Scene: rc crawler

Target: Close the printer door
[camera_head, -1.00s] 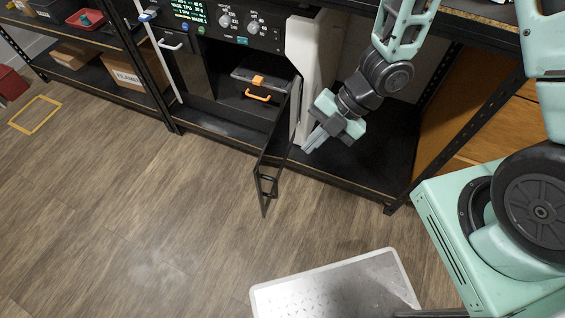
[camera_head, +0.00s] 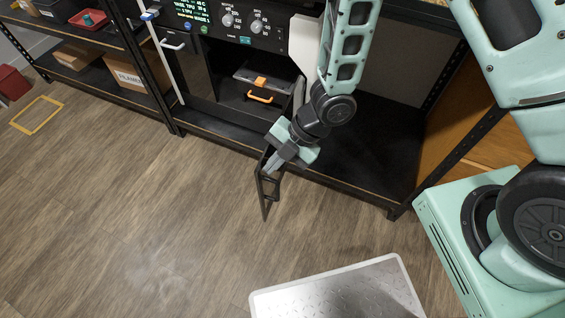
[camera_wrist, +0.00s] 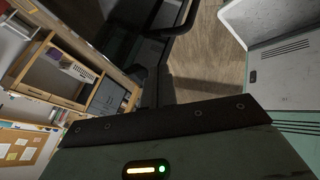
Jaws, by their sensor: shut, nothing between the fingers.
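The printer (camera_head: 225,42) stands on the shelf unit, with a dark control panel of knobs and a lit display. Its dark door (camera_head: 264,190) stands open, swung outward over the floor, with a handle (camera_head: 270,189) near its lower end. My gripper (camera_head: 271,170) is shut and empty, at the upper part of the door beside the handle; whether it touches the door I cannot tell. My arm hides the door's hinge side. In the wrist view a dark frame-like edge (camera_wrist: 165,75), perhaps the door, shows at the top centre.
A metal step platform (camera_head: 340,290) lies on the floor at the front. Shelf posts (camera_head: 155,75) flank the printer.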

